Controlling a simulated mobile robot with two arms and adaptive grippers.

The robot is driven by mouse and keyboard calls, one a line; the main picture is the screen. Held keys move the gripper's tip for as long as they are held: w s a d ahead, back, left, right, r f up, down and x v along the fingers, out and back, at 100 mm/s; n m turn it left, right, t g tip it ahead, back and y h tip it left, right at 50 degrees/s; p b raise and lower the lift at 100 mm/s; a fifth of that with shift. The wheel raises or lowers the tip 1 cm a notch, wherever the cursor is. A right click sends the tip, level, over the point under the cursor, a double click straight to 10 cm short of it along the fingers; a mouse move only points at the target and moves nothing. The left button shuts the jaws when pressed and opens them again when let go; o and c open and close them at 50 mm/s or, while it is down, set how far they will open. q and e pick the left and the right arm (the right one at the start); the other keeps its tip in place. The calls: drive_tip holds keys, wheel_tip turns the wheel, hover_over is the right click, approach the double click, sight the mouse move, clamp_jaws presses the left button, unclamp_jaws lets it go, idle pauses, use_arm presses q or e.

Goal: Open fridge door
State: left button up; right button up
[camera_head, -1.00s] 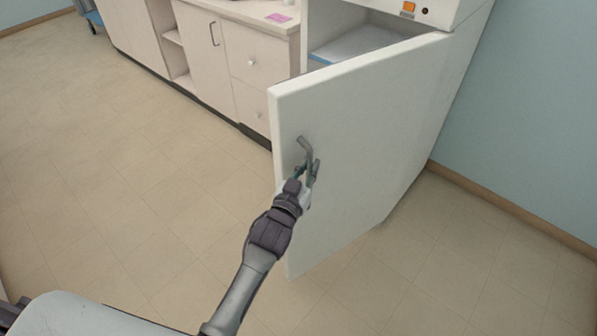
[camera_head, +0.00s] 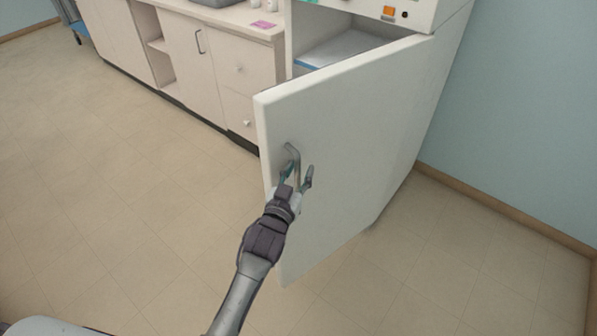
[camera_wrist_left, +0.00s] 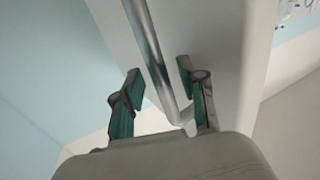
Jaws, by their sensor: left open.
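The fridge door (camera_head: 350,150) is a white panel standing ajar, swung out from the white fridge (camera_head: 430,14). Part of the inside shows above the door's top edge, with a pale shelf (camera_head: 345,48). A grey metal bar handle (camera_head: 291,153) sits near the door's free edge. My left gripper (camera_head: 297,178) is open at the handle, its fingers on either side of the lower part of the bar. In the left wrist view, the handle (camera_wrist_left: 155,55) runs between the spread fingertips (camera_wrist_left: 160,82), with gaps beside it. My right gripper is not in view.
Pale cabinets (camera_head: 185,55) with a countertop stand left of the fridge. The tiled floor (camera_head: 110,200) to the left and in front of the door is clear. A blue wall (camera_head: 530,110) with a wooden baseboard rises at the right.

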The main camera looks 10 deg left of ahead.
use_arm(q)
drive_tip(key=s+a, duration=0.2)
drive_tip(key=s, duration=1)
drive_tip(key=shift+c, duration=0.3)
